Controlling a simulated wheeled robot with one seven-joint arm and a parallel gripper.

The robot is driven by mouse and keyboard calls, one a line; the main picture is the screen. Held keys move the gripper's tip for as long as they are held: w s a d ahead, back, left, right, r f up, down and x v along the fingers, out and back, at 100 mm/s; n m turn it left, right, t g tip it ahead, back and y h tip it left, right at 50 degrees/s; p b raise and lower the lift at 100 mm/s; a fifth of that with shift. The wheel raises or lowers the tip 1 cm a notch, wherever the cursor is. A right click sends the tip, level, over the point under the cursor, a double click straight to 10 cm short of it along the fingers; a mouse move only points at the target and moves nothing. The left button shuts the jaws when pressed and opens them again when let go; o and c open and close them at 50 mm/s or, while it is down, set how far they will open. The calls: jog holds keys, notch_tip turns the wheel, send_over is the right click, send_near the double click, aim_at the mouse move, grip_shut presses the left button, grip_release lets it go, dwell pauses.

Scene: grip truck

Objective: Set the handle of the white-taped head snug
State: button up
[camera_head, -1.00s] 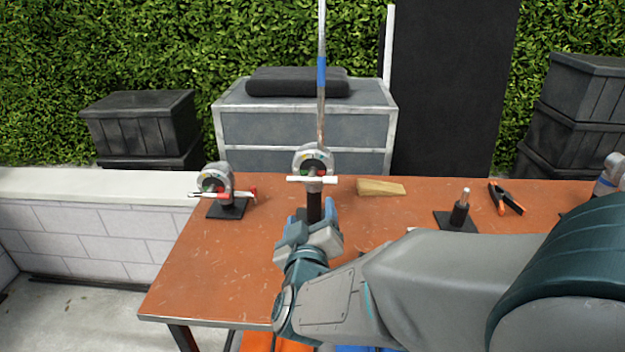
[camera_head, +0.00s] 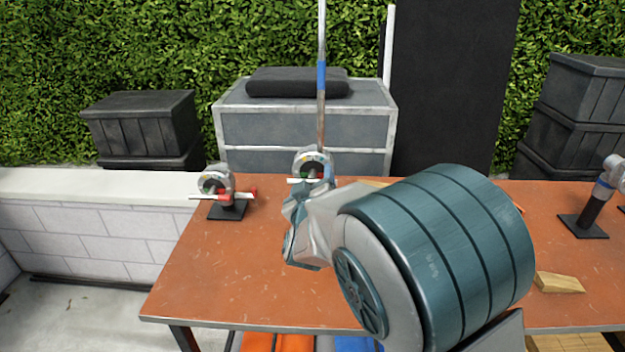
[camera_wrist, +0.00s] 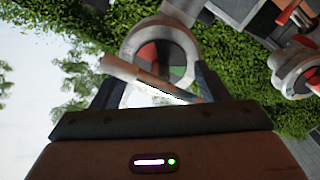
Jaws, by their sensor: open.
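The white-taped head (camera_head: 313,160) is a round grip head with a coloured face, on a post toward the back of the table. Its white handle (camera_head: 293,181) is partly hidden behind my gripper (camera_head: 306,195). In the wrist view the same head (camera_wrist: 160,45) is ahead, and its pale handle (camera_wrist: 125,72) runs slantwise across the space between my open fingers (camera_wrist: 160,88). I cannot tell whether a finger touches the handle. A long rod (camera_head: 321,100) with a blue band rises behind the head.
A red-taped head (camera_head: 214,181) stands to the left on a black base; it also shows at the wrist view's right (camera_wrist: 295,72). A grey head (camera_head: 604,180) stands at the right, and a wooden wedge (camera_head: 558,283) lies near it. The orange table's (camera_head: 230,275) front left is clear.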

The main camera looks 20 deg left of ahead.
grip_shut()
jog(key=shift+w+b, duration=0.1)
jog(key=shift+b, duration=0.25)
jog(key=m+b, duration=0.2)
jog(key=b, duration=0.1)
jog(key=shift+f+m, duration=0.2)
jog(key=shift+m, duration=0.2)
jog(key=m+b, duration=0.6)
jog(key=shift+b, duration=0.3)
jog(key=m+b, duration=0.4)
jog(key=m, duration=0.1)
jog(key=shift+f, duration=0.1)
jog(key=m+b, duration=0.3)
jog(key=m, duration=0.1)
jog(key=shift+m, duration=0.3)
